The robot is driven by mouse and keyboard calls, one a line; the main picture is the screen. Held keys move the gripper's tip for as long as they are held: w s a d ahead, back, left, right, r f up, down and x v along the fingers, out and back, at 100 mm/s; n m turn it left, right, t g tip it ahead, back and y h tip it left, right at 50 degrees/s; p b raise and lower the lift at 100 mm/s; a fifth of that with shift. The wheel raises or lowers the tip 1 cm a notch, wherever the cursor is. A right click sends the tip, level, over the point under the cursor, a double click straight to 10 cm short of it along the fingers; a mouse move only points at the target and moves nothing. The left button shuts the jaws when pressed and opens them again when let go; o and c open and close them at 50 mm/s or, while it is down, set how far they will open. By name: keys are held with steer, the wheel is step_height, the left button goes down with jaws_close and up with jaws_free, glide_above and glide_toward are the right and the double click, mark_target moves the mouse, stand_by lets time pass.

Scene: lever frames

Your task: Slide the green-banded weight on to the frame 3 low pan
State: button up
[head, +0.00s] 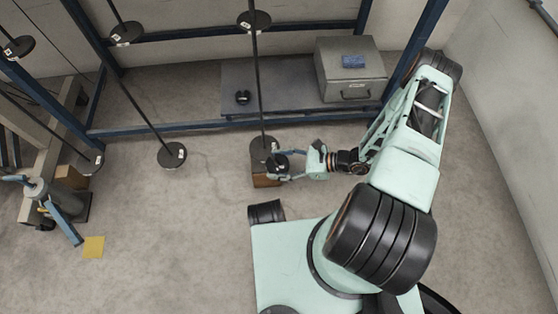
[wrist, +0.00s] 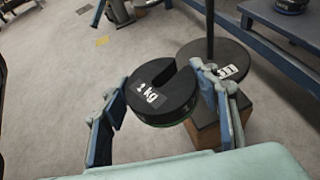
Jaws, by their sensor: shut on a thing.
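The green-banded weight (wrist: 150,108) is a black slotted disc marked "1 kg", with a green band at its lower edge. It also shows in the head view (head: 279,160). My gripper (wrist: 158,88) is shut on it, one finger on each side; the gripper also shows in the head view (head: 281,166). The low pan (wrist: 232,57) is a dark disc with a white label, at the foot of a thin rod (wrist: 210,25); the pan also shows in the head view (head: 261,147). The weight overlaps the pan's near edge in view. Its slot faces the rod, which stands outside it. Whether they touch is unclear.
A wooden block (head: 266,180) stands under or beside the pan. Another low pan (head: 172,155) hangs to the left. A blue frame surrounds a low shelf with a grey metal box (head: 350,70) and a small black weight (head: 242,97).

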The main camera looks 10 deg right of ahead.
mark_target(264, 147)
steer(key=shift+w+a+r+b, duration=0.15)
steer(key=shift+w+a, duration=0.3)
steer(key=shift+w, duration=0.55)
steer(key=shift+w+a+f+b, duration=0.1)
steer(key=shift+w+a+b, duration=0.25)
steer(key=shift+w, duration=0.6)
steer(key=shift+r, duration=0.1)
steer(key=shift+w+a, duration=0.45)
steer(key=shift+a, duration=0.05)
steer(key=shift+w+a, duration=0.2)
steer(key=shift+w, duration=0.5)
steer(key=shift+w+a, duration=0.25)
steer(key=shift+w, duration=0.4)
steer(key=shift+w+a, duration=0.2)
steer(key=shift+w, duration=0.5)
steer(key=shift+f, duration=0.45)
stand_by(0.6)
